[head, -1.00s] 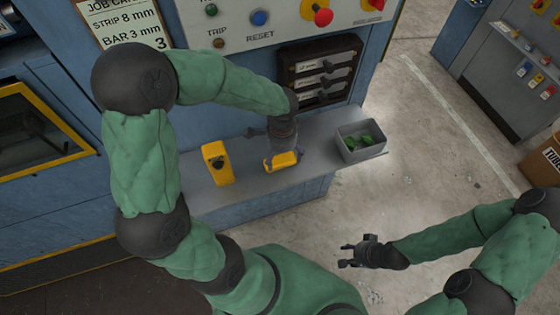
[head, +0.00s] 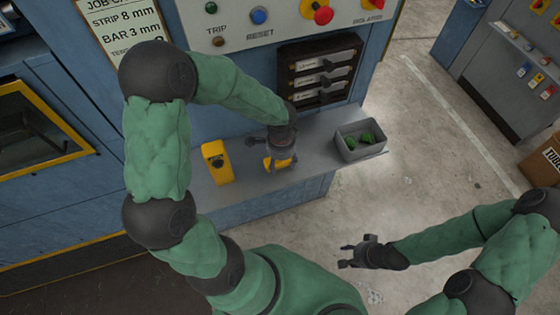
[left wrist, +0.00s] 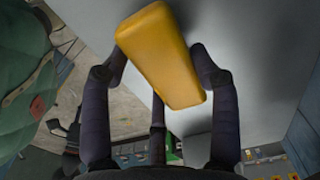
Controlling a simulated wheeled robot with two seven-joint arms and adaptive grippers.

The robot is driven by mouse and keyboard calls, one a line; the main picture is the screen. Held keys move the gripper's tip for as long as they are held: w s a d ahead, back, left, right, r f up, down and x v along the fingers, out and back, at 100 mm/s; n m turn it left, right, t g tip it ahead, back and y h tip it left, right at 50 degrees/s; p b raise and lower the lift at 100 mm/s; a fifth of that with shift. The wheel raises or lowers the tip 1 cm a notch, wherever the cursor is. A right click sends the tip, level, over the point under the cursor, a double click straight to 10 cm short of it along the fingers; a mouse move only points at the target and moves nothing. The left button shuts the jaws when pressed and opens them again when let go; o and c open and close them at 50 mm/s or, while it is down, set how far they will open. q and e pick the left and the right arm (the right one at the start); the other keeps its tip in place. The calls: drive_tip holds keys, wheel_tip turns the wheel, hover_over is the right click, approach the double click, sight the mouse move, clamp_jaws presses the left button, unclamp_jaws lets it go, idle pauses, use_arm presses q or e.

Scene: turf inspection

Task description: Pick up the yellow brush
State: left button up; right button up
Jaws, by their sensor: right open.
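The yellow brush (head: 284,163) lies on the grey shelf of the blue machine, seen partly under my left gripper. In the left wrist view it is a plain yellow block (left wrist: 165,55), tilted between the fingers. My left gripper (head: 274,160) points down over it, with fingers on both sides of it. The right finger in the wrist view is close against its edge; whether both fingers grip it I cannot tell. The brush's underside is hidden. My right gripper (head: 350,256) is open and empty, over the floor at lower right.
A yellow-and-black device (head: 217,163) stands on the shelf (head: 200,195) just left of the brush. A grey bin (head: 359,152) with green pieces sits at the right end. A dark rack (head: 318,75) and a control panel (head: 270,20) are behind. Open floor lies at right.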

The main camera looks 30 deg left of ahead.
use_arm(q)
drive_tip(key=shift+r, duration=0.1)
idle(0.3)
drive_tip(key=shift+r, duration=0.55)
drive_tip(key=s+d+r, duration=0.3)
drive_tip(key=r, duration=0.1)
drive_tip(key=s+d+r, duration=0.3)
drive_tip(key=s, duration=0.1)
drive_tip(key=s+d+r+p, duration=0.1)
drive_tip(key=s+d+r, duration=0.2)
drive_tip(key=r, duration=0.1)
drive_tip(key=shift+s+d+r, duration=0.15)
drive_tip(key=shift+d+r, duration=0.1)
drive_tip(key=shift+r, duration=0.1)
